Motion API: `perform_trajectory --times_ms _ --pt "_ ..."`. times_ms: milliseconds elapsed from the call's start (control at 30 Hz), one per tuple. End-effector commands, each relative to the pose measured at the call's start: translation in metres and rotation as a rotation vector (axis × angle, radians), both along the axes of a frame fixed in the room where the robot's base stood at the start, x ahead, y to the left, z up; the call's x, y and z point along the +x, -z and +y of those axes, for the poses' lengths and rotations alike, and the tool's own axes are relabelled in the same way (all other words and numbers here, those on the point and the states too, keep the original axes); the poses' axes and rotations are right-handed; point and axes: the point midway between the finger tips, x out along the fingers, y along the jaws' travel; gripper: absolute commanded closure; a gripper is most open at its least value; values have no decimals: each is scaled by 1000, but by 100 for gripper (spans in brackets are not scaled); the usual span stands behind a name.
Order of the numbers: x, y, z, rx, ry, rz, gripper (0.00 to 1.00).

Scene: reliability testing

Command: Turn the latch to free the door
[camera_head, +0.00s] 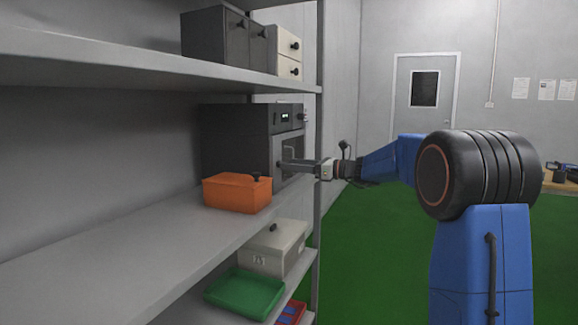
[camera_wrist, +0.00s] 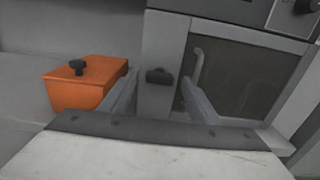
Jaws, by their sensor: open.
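A dark grey box-shaped chamber (camera_head: 237,135) with a small lit display stands on the middle shelf. Its front door, with a dark window (camera_wrist: 232,78) and a pale upright handle (camera_wrist: 197,68), looks closed. A small black latch (camera_wrist: 159,76) lies across the grey frame strip left of the window in the wrist view. My gripper (camera_wrist: 158,84) is open, with one finger on each side of the latch. I cannot tell whether either finger touches it. In the head view my gripper (camera_head: 284,163) reaches the chamber's front, and the latch is not clearly visible there.
An orange box (camera_head: 237,193) with a black knob stands left of the gripper, close to the left finger in the wrist view (camera_wrist: 85,84). The upper shelf (camera_head: 150,68) runs above. Below are a white lidded box (camera_head: 274,247) and a green tray (camera_head: 245,293). Green floor lies open at right.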

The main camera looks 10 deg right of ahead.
Motion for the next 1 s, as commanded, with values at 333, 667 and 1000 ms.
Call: perform_trajectory --times_ms 333,667,1000 --pt "12 0 16 0 0 0 44" --pt "12 0 16 0 1 0 72" --pt "12 0 16 -11 1 -15 85"
